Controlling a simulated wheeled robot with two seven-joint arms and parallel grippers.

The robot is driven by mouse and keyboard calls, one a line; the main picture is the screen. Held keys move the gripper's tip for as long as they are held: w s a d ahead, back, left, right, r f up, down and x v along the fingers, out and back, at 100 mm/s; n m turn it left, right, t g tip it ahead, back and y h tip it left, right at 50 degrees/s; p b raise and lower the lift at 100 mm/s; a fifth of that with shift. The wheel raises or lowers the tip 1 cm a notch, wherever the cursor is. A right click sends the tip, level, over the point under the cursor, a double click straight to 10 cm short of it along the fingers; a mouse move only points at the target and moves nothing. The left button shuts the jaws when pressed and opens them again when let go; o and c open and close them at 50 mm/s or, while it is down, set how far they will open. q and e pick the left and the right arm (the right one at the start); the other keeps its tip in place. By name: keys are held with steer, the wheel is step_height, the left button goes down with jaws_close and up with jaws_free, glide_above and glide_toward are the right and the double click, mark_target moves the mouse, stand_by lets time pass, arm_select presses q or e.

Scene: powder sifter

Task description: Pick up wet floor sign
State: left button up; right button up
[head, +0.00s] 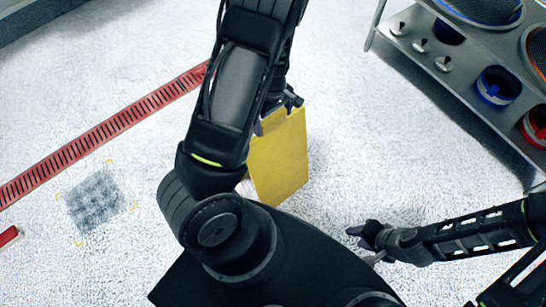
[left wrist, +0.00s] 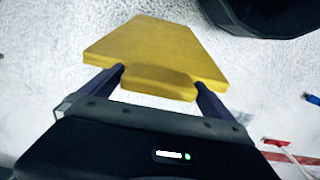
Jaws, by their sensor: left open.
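The yellow wet floor sign (head: 280,160) stands on the pale speckled floor, partly hidden behind my left arm in the head view. In the left wrist view the sign (left wrist: 155,52) is ahead of my left gripper (left wrist: 160,85), with its narrow top tab between the two open fingers. I cannot tell whether the fingers touch it. In the head view my left gripper (head: 284,104) is at the sign's top edge. My right gripper (head: 368,240) is at the lower right, away from the sign; its jaw opening is too small to tell.
A grey rack (head: 450,75) with knobs and blue and red round sieves stands at the upper right. A red slotted strip (head: 100,130) crosses the floor at left, near a grey marked patch (head: 97,200). Floor between sign and rack is clear.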

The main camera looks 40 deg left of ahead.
arm_select(q)
steer(key=shift+c, duration=0.6)
steer(key=c, duration=1.7)
